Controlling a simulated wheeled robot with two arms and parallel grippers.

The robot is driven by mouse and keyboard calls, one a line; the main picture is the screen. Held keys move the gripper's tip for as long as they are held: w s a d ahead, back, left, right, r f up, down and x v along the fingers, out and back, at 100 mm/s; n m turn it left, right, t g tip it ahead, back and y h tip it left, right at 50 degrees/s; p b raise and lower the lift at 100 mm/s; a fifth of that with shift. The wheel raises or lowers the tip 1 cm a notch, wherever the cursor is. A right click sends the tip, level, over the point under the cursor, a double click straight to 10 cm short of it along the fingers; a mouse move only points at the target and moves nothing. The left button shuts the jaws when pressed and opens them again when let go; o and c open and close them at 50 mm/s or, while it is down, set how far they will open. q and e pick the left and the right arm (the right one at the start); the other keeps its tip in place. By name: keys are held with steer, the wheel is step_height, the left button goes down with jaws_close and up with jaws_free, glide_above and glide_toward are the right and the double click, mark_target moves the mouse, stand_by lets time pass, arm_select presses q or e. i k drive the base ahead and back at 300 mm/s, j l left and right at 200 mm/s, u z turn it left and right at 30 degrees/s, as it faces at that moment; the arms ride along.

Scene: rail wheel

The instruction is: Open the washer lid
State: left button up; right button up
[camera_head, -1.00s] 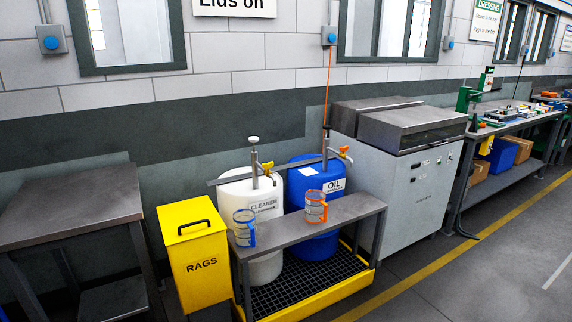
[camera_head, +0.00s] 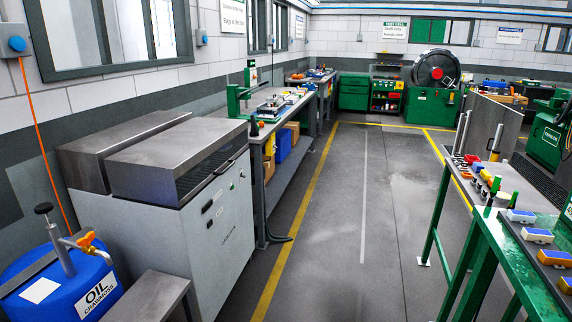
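The washer (camera_head: 205,245) is a light grey cabinet at the left of the head view, standing against the wall. Its grey metal lid (camera_head: 172,150) is the front box-shaped top section and looks shut, with a dark band and a bar-like edge along its front side. A second metal top section (camera_head: 125,140) sits behind it against the wall. Small dark controls and labels are on the cabinet's front. Neither of my grippers is in view.
A blue oil drum (camera_head: 62,280) with a pump and a low metal bench (camera_head: 150,298) stand at the lower left. A workbench (camera_head: 275,125) continues beyond the washer. A green table (camera_head: 490,240) with tools is at the right. The aisle floor (camera_head: 335,240) between is clear.

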mark_target(148, 170)
steer(key=i+z, duration=0.45)
steer(key=i, duration=0.9)
steer(key=i+u, duration=0.4)
steer(key=i+l+u, duration=0.2)
steer(key=i+u, duration=0.25)
steer(key=i+l+u, duration=0.85)
steer(key=k+j, duration=0.1)
